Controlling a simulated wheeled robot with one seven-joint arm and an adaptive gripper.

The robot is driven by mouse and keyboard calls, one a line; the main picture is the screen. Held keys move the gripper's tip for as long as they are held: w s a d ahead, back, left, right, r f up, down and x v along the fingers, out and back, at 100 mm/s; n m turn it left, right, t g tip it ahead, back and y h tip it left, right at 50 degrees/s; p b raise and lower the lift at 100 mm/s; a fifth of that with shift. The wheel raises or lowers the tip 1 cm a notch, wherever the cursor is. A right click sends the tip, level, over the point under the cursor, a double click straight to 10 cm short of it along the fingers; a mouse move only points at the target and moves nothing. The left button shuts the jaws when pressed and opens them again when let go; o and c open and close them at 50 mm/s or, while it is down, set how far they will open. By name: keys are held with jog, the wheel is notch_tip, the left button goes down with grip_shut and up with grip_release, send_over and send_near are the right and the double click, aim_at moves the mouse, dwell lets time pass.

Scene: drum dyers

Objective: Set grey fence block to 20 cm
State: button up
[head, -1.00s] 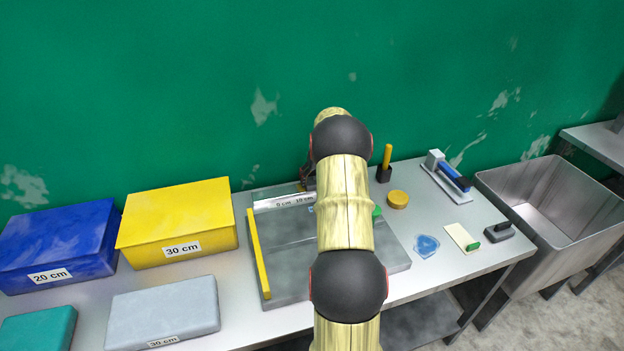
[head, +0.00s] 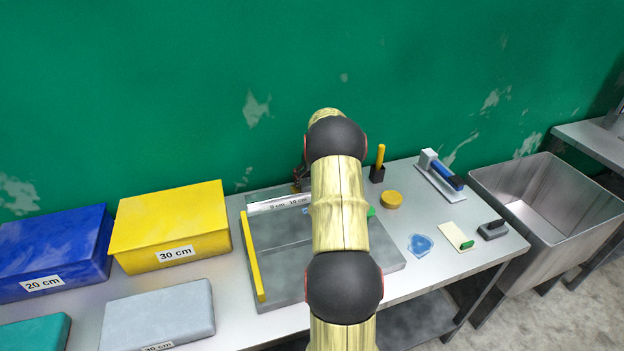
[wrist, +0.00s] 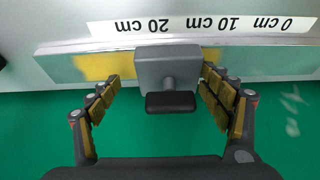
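In the head view the scale strip (head: 280,204) shows "0 cm" and "10 cm". The rest of it and the fence block are hidden behind my arm there, and my gripper is mostly hidden.
A yellow bar (head: 251,257) edges the grey board (head: 280,262) on the left. Boxes labelled 20 cm (head: 60,255) and 30 cm (head: 170,222) stand further left. A yellow-handled tool (head: 379,160), a round yellow tin (head: 391,199) and a metal sink (head: 545,215) are on the right.

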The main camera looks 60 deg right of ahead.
jog(key=v, duration=1.2)
jog(key=shift+w+d, duration=0.1)
dwell(0.4)
